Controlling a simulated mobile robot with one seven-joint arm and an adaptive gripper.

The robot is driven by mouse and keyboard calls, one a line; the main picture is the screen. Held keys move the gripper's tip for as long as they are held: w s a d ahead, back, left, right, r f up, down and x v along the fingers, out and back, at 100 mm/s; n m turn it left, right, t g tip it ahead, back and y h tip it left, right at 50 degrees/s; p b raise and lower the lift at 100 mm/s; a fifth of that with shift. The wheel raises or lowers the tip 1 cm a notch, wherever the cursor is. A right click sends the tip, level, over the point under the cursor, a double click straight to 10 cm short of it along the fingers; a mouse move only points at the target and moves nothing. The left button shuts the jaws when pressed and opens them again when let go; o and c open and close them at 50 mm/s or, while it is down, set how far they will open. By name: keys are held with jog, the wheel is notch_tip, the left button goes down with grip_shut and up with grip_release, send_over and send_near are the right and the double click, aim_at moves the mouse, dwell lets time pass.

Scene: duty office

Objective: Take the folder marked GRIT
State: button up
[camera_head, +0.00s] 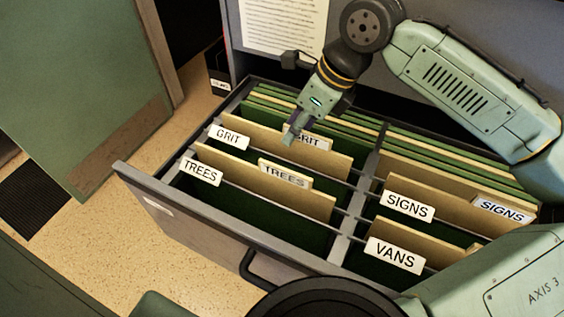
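The tan folder with a white tab reading GRIT (318,144) stands in the left half of an open drawer (140,183). The tab's left end is hidden behind my gripper. A white GRIT label (229,137) sits to its left in the same row. My gripper (291,137) points down, with its fingertips at the left end of the folder's tab. I cannot tell whether the fingers touch the folder or are closed on it.
A TREES folder (285,176) and TREES label (201,171) are in front. The right half holds a SIGNS folder (502,210), SIGNS label (407,206) and VANS label (394,255). A divider (352,213) separates the halves.

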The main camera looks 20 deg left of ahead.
jog(key=shift+a+f, duration=0.2)
jog(key=shift+f, duration=0.35)
grip_shut()
dwell(0.5)
